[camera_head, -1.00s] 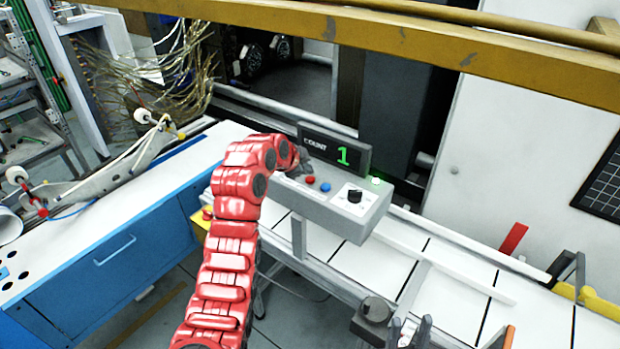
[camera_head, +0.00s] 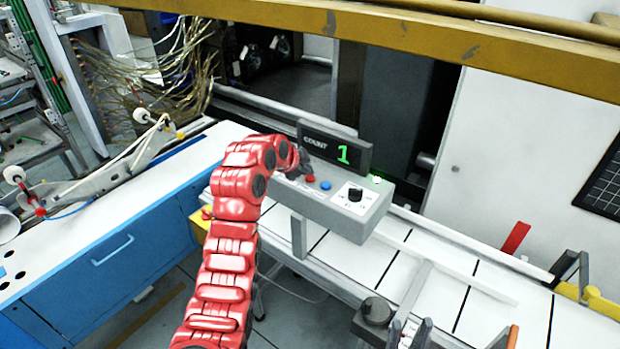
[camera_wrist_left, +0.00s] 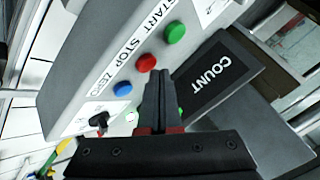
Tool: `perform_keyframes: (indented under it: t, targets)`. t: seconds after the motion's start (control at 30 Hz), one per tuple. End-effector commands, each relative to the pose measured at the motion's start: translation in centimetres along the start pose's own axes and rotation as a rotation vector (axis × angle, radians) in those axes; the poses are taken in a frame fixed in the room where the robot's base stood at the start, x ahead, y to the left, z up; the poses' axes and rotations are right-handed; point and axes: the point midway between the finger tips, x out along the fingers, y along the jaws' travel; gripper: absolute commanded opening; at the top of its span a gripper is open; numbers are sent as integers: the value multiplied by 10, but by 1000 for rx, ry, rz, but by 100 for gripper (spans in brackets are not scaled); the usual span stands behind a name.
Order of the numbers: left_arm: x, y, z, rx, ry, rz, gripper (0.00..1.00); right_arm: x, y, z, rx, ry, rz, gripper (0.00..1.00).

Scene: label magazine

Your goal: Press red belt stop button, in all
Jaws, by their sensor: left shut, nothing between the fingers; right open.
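The red stop button (camera_head: 309,180) is on the grey control box (camera_head: 340,215), between a green button and a blue button (camera_head: 325,186). In the left wrist view the red button (camera_wrist_left: 146,62) sits by the word STOP, with the green button (camera_wrist_left: 175,33) and blue button (camera_wrist_left: 122,89) either side. My left gripper (camera_head: 303,164) is shut and empty. Its tips (camera_wrist_left: 158,75) appear just beside the red button; I cannot tell whether they touch. The green button is hidden behind this gripper in the head view. My right gripper (camera_head: 409,330) is open at the bottom edge.
The COUNT display (camera_head: 335,150) stands behind the buttons and reads 1. The white belt (camera_head: 435,300) runs below, and a yellow beam (camera_head: 400,40) crosses above.

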Motion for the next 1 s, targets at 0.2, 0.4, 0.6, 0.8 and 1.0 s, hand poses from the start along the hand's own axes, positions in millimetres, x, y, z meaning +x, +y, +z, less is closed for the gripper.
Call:
perform_keyframes:
  t: [0.2,0.4,0.6,0.8,1.0]
  targets:
    - [0,0,0,0,0,0,0,0,0,0,0,0,0,45]
    - [2,2,2,0,0,0,0,-3,0,0,0,0,0,45]
    - [4,3,3,0,0,0,0,-5,0,1,0,0,0,45]
    - [6,4,4,0,0,1,0,-8,0,1,0,0,0,45]
    - [7,5,5,0,-1,1,0,-10,0,2,0,0,0,45]
